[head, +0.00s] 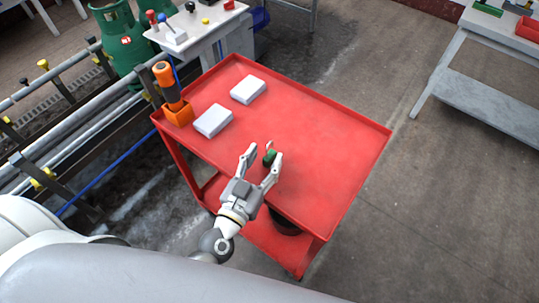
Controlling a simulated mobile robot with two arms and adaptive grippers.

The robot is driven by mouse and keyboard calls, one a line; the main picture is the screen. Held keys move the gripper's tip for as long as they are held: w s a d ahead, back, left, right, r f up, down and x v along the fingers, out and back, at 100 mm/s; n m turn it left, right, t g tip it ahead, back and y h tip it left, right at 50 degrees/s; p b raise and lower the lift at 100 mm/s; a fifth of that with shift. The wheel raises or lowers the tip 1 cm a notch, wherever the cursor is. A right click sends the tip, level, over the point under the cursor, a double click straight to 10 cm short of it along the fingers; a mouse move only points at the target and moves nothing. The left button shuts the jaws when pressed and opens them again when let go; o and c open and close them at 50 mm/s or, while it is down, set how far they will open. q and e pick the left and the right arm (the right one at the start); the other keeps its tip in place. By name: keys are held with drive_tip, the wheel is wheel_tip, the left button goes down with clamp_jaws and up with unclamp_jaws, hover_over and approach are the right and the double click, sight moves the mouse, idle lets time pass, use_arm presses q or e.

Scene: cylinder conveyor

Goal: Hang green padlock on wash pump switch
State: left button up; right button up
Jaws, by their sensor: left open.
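The green padlock (269,158) lies on the top of the red cart (325,149), near its middle. My left gripper (264,152) is open, its two fingers pointing away from me on either side of the padlock. Whether a finger touches the padlock I cannot tell. My right gripper is not in view.
Two white boxes (213,120) (248,89) and an orange-handled tool in an orange holder (177,114) stand on the cart's left side. Conveyor rails (60,87) and green gas cylinders (124,41) are at the left. The cart's right half is clear. A grey table (495,72) stands at right.

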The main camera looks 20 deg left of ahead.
sight(270, 153)
use_arm(q)
drive_tip(key=shift+w+d, duration=0.15)
drive_tip(key=shift+w, duration=1.05)
drive_tip(key=shift+c, duration=0.5)
clamp_jaws()
